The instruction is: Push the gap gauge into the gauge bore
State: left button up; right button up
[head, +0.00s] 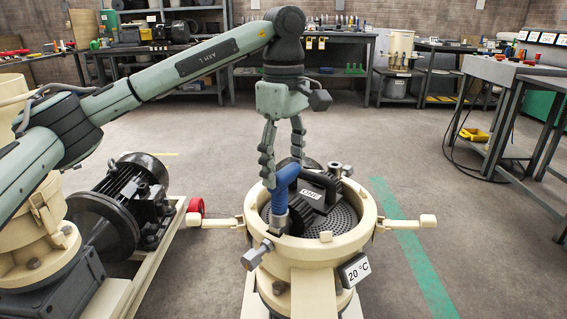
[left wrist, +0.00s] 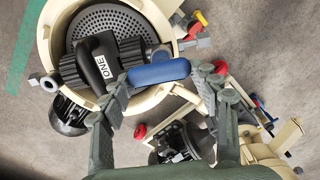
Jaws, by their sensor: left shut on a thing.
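The gap gauge has a blue handle (head: 283,182), which also shows as a blue bar in the left wrist view (left wrist: 158,72). My left gripper (head: 282,166) points down from above and is shut on this handle; its fingers lie at both ends of the handle in the left wrist view (left wrist: 160,80). Below the handle, a grey metal part (head: 278,220) stands at the near left inside of the cream mill ring. I cannot tell whether it is the gauge's shank or a collar. The gauge bore itself is not clearly visible. My right gripper is out of view.
The cream mill housing (head: 367,212) holds a perforated dark die (head: 342,222) and a black roller unit marked ONE (head: 318,186), close to the gauge. Arms and bolts stick out around the ring.

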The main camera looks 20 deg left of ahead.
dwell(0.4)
pick_arm(q)
jog(key=o, duration=1.8)
jog(key=o, duration=0.3)
jog(key=shift+r, duration=0.1)
